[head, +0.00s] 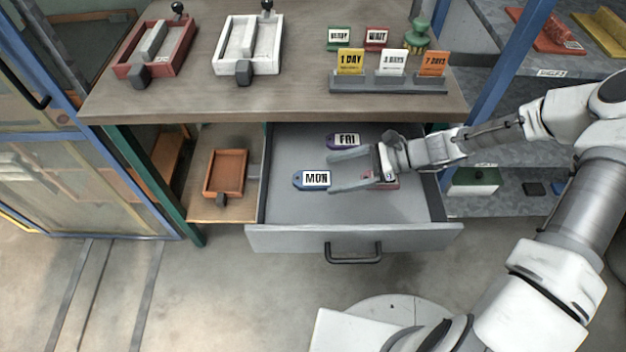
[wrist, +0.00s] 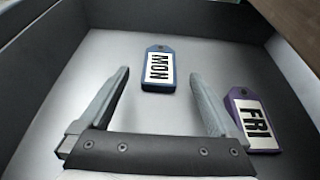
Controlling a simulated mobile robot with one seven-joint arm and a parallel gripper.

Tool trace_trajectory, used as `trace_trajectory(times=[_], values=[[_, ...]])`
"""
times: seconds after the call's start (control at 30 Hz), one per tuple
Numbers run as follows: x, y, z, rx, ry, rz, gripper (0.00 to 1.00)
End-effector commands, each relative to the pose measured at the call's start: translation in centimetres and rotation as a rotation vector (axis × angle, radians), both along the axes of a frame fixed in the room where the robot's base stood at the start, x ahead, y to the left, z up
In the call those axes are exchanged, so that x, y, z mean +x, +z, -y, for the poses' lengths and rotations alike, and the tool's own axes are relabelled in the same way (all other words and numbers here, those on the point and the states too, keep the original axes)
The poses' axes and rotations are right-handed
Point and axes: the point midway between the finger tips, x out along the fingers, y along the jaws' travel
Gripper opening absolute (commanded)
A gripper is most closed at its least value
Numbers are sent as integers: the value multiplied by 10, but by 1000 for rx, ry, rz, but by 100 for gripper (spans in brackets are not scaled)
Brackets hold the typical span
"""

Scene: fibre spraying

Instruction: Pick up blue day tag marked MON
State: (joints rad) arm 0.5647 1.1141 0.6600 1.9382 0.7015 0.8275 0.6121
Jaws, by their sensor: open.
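The blue day tag marked MON (head: 312,180) lies flat in the open grey drawer, toward its left side. In the wrist view the MON tag (wrist: 158,69) lies ahead of the fingertips, roughly between their lines and a little apart from them. My gripper (head: 331,170) is inside the drawer space, to the right of the tag, with its fingers pointing left toward it. In the wrist view my gripper (wrist: 158,82) is open, with nothing between the fingers.
A purple FRI tag (head: 344,141) lies behind in the drawer (head: 400,215); it also shows beside the right finger in the wrist view (wrist: 254,120). Another tag (head: 388,181) is partly hidden under my gripper. Drawer walls surround the tags, and the workbench top (head: 200,97) is above the back.

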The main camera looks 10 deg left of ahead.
Motion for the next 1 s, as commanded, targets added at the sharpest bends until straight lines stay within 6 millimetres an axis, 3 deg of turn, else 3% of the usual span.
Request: trace_trajectory(times=[0.17, 0.43, 0.73, 1.0], values=[[-3, -4, -12, 1, 2, -1, 98], [-13, -15, -47, 1, 3, -1, 98], [-13, -16, -52, -2, 0, 1, 98], [-13, -16, -52, -2, 0, 1, 51]])
